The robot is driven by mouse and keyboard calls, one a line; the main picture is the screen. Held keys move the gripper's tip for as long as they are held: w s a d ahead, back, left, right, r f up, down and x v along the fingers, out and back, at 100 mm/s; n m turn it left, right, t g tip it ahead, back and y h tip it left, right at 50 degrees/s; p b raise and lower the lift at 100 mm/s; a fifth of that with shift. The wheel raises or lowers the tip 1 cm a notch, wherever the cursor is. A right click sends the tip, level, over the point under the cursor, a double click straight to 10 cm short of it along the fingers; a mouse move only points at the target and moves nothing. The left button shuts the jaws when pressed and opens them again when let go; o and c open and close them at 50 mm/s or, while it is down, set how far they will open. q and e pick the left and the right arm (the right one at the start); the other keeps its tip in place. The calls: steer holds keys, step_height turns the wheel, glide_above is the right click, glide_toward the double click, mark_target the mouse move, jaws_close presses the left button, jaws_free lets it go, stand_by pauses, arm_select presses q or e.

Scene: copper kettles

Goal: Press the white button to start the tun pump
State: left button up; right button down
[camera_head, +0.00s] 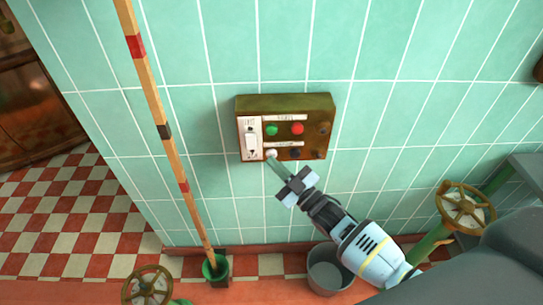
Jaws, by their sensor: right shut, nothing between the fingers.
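A brown control box (315,104) is fixed to the green tiled wall. Its white button (271,154) sits at the lower left of the panel, under a green button (271,130). A red button (297,128) is to the right of the green one. A dark button (295,154) is to the right of the white one. My right gripper (274,164) is shut and empty, its fingertips at the lower edge of the white button and partly overlapping it in view. I cannot tell whether they touch. My left gripper is not in view.
A striped pole (163,133) stands in a green holder (216,268) to the left. A grey bucket (328,270) stands below the box. Handwheels (466,207) are at right and lower left.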

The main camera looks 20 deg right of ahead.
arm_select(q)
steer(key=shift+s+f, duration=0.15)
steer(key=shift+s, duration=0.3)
arm_select(e)
steer(key=shift+w+d, duration=0.1)
steer(key=shift+w, duration=0.05)
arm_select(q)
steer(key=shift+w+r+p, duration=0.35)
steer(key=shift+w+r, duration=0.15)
arm_select(e)
steer(key=shift+s+a, duration=0.25)
steer(key=shift+s, duration=0.55)
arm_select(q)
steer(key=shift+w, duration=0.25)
arm_select(e)
steer(key=shift+s, duration=0.1)
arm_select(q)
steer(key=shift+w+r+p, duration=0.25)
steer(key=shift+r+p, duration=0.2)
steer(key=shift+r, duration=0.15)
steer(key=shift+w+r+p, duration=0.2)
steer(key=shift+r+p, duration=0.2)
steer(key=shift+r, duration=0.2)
arm_select(e)
steer(key=s, duration=0.2)
steer(key=s+a, duration=0.1)
steer(key=s, duration=0.1)
steer(key=shift+s+a, duration=0.2)
steer(key=shift+s, duration=0.15)
